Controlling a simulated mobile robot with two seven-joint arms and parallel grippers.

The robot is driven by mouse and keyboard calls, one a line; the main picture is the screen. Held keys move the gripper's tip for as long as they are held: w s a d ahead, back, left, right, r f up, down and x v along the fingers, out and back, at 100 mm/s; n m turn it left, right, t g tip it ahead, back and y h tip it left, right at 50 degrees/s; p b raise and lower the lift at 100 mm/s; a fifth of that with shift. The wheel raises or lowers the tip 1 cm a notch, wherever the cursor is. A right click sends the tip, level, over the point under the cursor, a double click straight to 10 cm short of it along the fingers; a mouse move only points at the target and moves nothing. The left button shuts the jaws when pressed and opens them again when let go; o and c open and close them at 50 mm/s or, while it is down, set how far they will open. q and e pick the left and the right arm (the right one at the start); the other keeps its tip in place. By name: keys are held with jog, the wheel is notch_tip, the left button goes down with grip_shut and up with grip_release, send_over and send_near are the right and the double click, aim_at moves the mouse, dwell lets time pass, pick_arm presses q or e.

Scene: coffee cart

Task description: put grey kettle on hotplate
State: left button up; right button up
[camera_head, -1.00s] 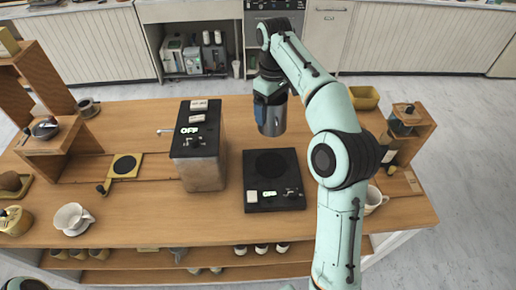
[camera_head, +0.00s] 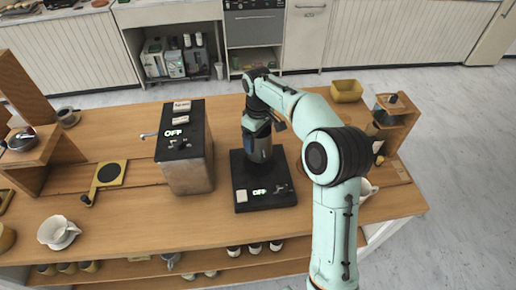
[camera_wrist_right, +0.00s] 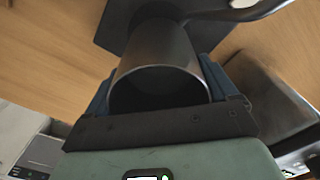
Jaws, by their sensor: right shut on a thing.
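The grey kettle (camera_head: 261,155) is upright over the back part of the black hotplate (camera_head: 264,206), hiding its round heating disc. I cannot tell whether its base touches the plate. The hotplate's display reads OFF. My right gripper (camera_head: 257,136) is shut on the kettle, which also shows in the right wrist view (camera_wrist_right: 160,50) as a grey metal cylinder with an open dark mouth, between the blue fingers. The dark hotplate (camera_wrist_right: 113,32) shows beyond the kettle there. My left gripper is not in view.
A tall boiler (camera_head: 187,175) reading OFF stands just left of the hotplate. A yellow scale (camera_head: 111,174) and a white cup (camera_head: 58,231) are further left. A yellow bin (camera_head: 346,91) and a wooden stand with a grinder (camera_head: 392,107) are at the right.

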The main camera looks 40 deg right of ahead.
aim_at(258, 148)
notch_tip(258, 148, down, 4)
jog(key=shift+w+f, duration=0.1)
jog(key=shift+f, duration=0.15)
jog(key=shift+f+b, duration=0.25)
jog(key=shift+b, duration=0.05)
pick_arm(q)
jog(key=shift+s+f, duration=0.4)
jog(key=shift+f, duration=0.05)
pick_arm(e)
jog(key=o, duration=1.2)
jog(key=shift+f, duration=0.15)
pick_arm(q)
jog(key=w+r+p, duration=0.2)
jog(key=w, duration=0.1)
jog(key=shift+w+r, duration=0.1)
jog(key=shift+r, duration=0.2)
pick_arm(e)
notch_tip(258, 148, up, 12)
